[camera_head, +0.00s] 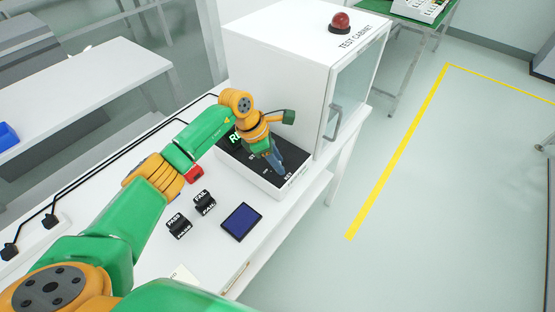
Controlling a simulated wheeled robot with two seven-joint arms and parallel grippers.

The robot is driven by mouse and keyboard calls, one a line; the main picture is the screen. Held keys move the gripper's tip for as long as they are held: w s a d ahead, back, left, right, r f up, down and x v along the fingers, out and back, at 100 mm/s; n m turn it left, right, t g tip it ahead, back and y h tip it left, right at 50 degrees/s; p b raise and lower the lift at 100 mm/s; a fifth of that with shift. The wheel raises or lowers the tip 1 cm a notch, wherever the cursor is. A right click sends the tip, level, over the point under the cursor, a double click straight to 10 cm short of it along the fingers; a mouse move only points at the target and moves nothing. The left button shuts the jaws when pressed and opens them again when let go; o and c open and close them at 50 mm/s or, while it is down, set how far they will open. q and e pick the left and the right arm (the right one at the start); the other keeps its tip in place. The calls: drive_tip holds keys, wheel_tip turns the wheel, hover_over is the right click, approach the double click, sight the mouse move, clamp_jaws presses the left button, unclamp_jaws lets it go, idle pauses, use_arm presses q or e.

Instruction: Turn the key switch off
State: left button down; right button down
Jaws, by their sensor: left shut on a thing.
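The black control panel (237,158) with a white front edge sits on the white table in front of the test cabinet. A "KEY" label shows near its right front corner. My left gripper (277,166) reaches down onto this corner, pointing at the spot beside the label. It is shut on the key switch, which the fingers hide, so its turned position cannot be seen. Lit green lettering on the panel is partly covered by my left arm. My right gripper is not in view.
The white test cabinet (265,50) stands close behind the gripper, with a red dome (340,21) on top and a door handle (334,121). A red object (195,174), black PASS and FAIL stamps (178,226) and a dark blue pad (241,221) lie on the table.

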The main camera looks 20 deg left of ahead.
use_arm(q)
drive_tip(key=shift+n, duration=0.4)
drive_tip(key=n+t+p, duration=0.1)
drive_tip(key=n, duration=0.1)
drive_tip(key=shift+s+r+n+y+p, duration=0.1)
drive_tip(key=shift+n+y+p, duration=0.2)
drive_tip(key=shift+n, duration=0.1)
drive_tip(key=n+t, duration=0.1)
drive_tip(key=n, duration=0.1)
drive_tip(key=shift+d+n+y, duration=0.15)
drive_tip(key=shift+n+y, duration=0.65)
drive_tip(key=shift+n, duration=0.5)
drive_tip(key=n, duration=0.1)
drive_tip(key=n+y, duration=0.1)
drive_tip(key=n, duration=0.1)
drive_tip(key=shift+d+f+n+t+b, duration=0.2)
drive_tip(key=shift+n+t+b, duration=0.1)
drive_tip(key=shift+t+b, duration=0.1)
drive_tip(key=shift+r+n+y+b, duration=0.1)
drive_tip(key=shift+n+y+b, duration=0.55)
drive_tip(key=shift+n, duration=0.65)
drive_tip(key=shift+n+y+b, duration=0.55)
drive_tip(key=shift+n+b, duration=0.1)
drive_tip(key=shift+n, duration=0.65)
